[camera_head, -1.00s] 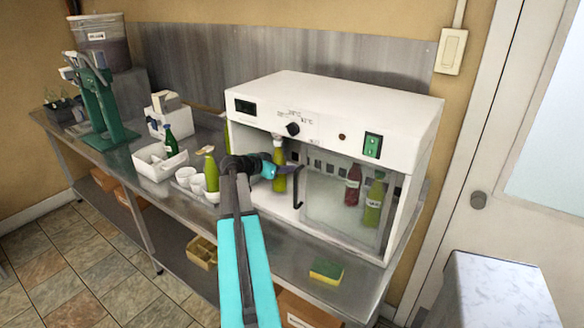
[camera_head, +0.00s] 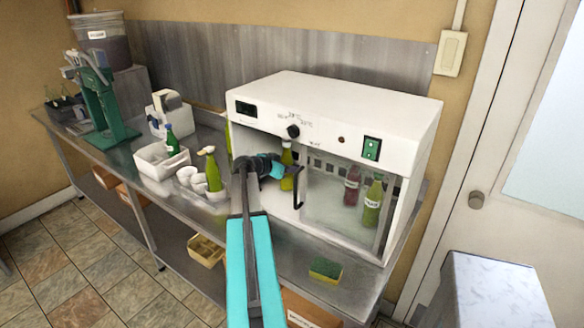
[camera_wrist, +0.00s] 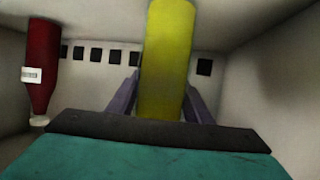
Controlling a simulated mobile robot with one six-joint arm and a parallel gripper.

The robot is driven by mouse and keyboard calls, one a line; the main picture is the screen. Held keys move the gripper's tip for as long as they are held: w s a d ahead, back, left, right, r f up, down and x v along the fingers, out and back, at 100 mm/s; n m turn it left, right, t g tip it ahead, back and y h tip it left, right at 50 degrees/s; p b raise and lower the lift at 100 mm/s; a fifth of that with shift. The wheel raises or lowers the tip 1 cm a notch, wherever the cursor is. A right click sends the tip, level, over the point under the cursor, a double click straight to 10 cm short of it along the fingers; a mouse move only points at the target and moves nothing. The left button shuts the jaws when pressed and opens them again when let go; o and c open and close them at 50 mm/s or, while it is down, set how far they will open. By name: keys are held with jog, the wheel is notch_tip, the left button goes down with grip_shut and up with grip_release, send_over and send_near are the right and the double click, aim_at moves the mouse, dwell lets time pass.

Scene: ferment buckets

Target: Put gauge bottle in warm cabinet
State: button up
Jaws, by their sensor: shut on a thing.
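My gripper (camera_head: 279,171) is shut on a yellow-green bottle (camera_head: 287,181) inside the open left part of the white warm cabinet (camera_head: 330,115). In the wrist view the bottle (camera_wrist: 166,60) stands between my two jaws (camera_wrist: 160,100). I see no gauge on the held bottle. Another yellow-green bottle (camera_head: 214,174) with a pale piece at its top stands on the counter left of the cabinet.
Behind the glass pane with a dark handle (camera_head: 298,188) stand a red bottle (camera_head: 352,186) and a green bottle (camera_head: 373,203). The red one also shows in the wrist view (camera_wrist: 41,65). White cups, a white tray (camera_head: 150,162) and a sponge (camera_head: 326,269) are on the steel counter.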

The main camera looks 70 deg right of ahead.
jog(key=o, duration=1.6)
jog(key=shift+o, duration=0.2)
jog(key=b+v, duration=0.3)
jog(key=v, duration=0.9)
jog(key=shift+b, duration=0.3)
